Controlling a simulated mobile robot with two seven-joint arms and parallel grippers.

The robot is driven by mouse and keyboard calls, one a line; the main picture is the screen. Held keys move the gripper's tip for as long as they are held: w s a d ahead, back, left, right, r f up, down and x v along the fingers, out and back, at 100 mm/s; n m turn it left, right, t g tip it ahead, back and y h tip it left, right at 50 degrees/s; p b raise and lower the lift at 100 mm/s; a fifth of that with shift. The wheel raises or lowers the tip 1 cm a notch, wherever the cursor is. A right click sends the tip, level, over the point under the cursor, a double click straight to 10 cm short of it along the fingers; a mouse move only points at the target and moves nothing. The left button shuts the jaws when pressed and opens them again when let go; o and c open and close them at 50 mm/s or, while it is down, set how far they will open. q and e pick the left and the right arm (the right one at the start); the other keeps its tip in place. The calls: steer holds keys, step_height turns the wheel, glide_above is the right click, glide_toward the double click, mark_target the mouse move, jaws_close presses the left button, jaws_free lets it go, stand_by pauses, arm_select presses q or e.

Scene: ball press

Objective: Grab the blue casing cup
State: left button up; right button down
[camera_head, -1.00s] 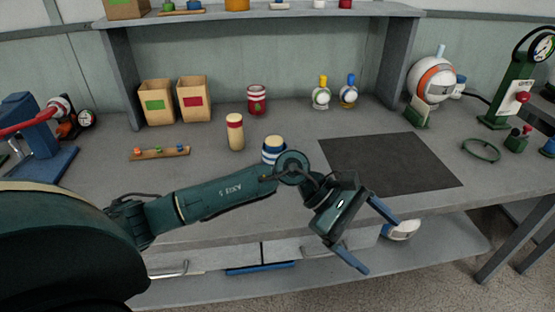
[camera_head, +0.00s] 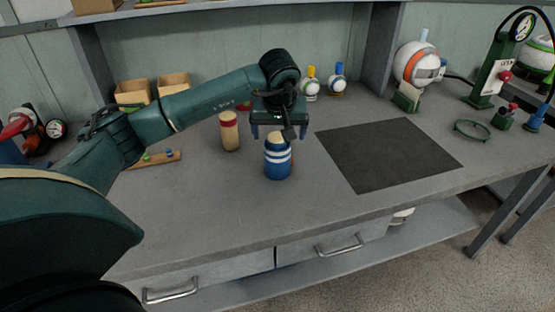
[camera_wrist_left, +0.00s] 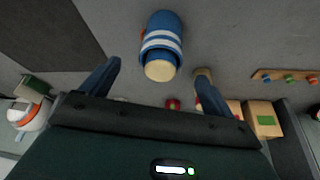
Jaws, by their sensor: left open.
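The blue casing cup (camera_head: 278,165), blue with white bands and a cream top, stands upright on the grey workbench (camera_head: 220,205). My left gripper (camera_head: 279,134) is open and points down just above and around the cup's top in the head view. In the left wrist view the cup (camera_wrist_left: 164,28) lies ahead of the gap between the two blue fingers of my gripper (camera_wrist_left: 158,72). I cannot tell whether a finger touches it. My right gripper is not in view.
A cream cylinder with a red band (camera_head: 230,131) stands close left of the cup. A dark mat (camera_head: 387,152) lies to the right. Behind are cardboard boxes (camera_head: 132,94) and two small bottles (camera_head: 311,84). A peg strip (camera_head: 160,160) lies left. The bench front is clear.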

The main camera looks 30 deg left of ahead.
mark_target(279, 141)
arm_select(q)
steer(key=x, duration=0.4)
steer(key=shift+w+f, duration=0.1)
steer(key=shift+f, duration=0.25)
steer(key=shift+a+p+x, duration=0.15)
steer(key=shift+p+x, duration=0.05)
steer(key=shift+x, duration=1.15)
steer(key=shift+a+p+x, duration=0.1)
steer(key=shift+p+x, duration=0.1)
steer(key=shift+x, duration=1.1)
steer(key=shift+w+r, duration=0.1)
steer(key=shift+c, duration=0.5)
steer(key=c, duration=0.8)
steer(key=shift+r, duration=0.1)
steer(key=shift+c, duration=0.2)
